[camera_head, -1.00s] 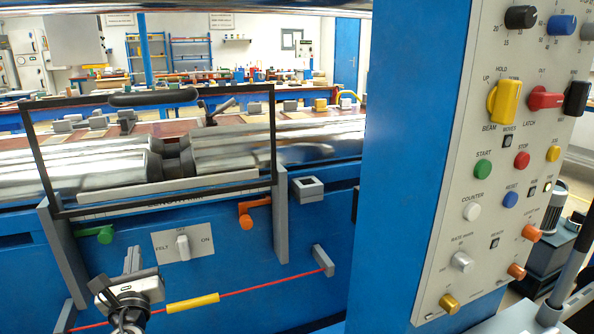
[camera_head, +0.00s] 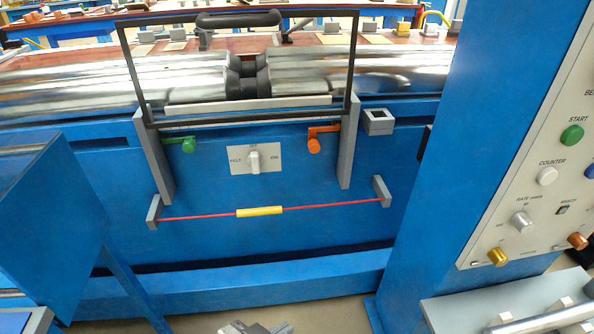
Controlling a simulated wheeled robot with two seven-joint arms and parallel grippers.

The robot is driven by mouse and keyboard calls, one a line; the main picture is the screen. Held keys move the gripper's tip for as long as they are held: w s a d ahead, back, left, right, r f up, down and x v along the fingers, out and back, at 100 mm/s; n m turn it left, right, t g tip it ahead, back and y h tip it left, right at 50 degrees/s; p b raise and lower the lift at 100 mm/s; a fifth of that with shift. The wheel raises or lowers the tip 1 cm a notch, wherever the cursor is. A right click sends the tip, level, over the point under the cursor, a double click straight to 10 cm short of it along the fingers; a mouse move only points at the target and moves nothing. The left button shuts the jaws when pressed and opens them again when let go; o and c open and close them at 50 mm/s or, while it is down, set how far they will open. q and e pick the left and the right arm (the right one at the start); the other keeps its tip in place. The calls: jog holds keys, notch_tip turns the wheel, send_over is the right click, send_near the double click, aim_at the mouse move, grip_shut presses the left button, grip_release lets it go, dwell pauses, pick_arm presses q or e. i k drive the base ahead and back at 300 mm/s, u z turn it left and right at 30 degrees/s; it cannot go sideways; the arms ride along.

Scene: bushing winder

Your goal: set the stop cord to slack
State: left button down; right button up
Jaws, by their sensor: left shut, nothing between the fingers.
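The stop cord (camera_head: 320,206) is a thin red line with a yellow sleeve (camera_head: 259,211) near its middle. It runs low across the blue machine front between a left grey bracket (camera_head: 153,212) and a right grey bracket (camera_head: 382,191). It looks straight and rises slightly to the right. My left gripper (camera_head: 255,328) shows only in part at the bottom edge, below the cord and apart from it. It is shut and empty. My right gripper is not in view.
Above the cord are a FELT switch (camera_head: 254,158), a green lever (camera_head: 188,145), an orange lever (camera_head: 314,146) and a black-framed guard (camera_head: 352,70). A blue column (camera_head: 455,180) with a control panel (camera_head: 520,190) stands right. A blue slanted panel (camera_head: 50,220) stands left.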

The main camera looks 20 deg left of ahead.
aim_at(276, 210)
jog(key=k, duration=0.6)
jog(key=u, duration=0.55)
jog(key=i, duration=1.4)
jog(key=u, duration=0.45)
